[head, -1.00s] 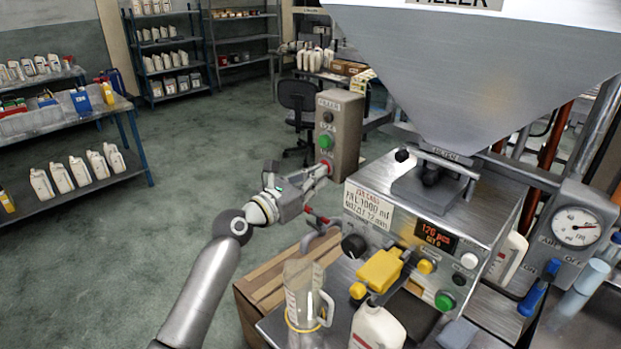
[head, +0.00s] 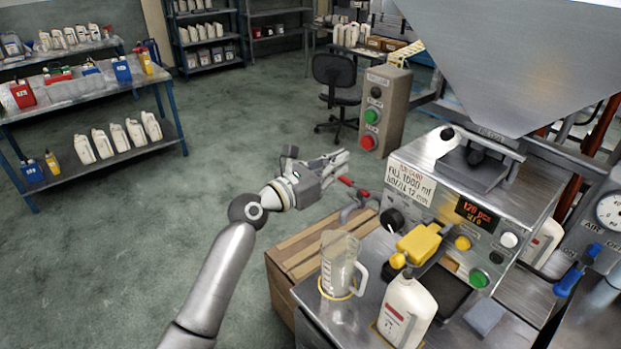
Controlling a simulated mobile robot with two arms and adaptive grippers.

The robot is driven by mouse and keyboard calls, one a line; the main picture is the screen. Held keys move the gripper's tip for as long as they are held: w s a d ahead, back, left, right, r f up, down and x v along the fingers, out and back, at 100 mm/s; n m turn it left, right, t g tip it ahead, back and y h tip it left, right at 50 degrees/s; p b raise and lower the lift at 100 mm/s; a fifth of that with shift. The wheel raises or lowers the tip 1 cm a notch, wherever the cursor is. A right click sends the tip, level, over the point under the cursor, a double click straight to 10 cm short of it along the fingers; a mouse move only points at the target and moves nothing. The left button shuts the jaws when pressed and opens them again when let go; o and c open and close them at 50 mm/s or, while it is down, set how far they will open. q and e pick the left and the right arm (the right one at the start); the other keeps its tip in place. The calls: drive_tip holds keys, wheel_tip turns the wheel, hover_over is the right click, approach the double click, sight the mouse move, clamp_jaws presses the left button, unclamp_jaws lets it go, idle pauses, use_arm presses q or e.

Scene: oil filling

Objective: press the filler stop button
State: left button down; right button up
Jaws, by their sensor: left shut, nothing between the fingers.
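The filler control box (head: 385,105) is a grey upright box with a black knob on top, a green button (head: 371,116) in the middle and a red stop button (head: 369,142) at the bottom. My left gripper (head: 342,160) is shut and empty. It appears in front of and below the red button in the head view, with a small gap between them in the picture. The red button is in plain sight. My right gripper is not in view.
The filling machine (head: 460,185) with its hopper (head: 490,60) stands at right. A clear jug (head: 340,265) and a white bottle (head: 406,312) stand on its front bench. Open floor lies at left.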

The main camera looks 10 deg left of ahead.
use_arm(q)
drive_tip(key=b+v, duration=0.1)
drive_tip(key=v, duration=0.5)
drive_tip(key=shift+s+a, duration=0.25)
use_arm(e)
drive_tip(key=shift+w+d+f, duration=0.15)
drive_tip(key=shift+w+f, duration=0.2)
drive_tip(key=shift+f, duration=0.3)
use_arm(q)
drive_tip(key=shift+f, duration=0.15)
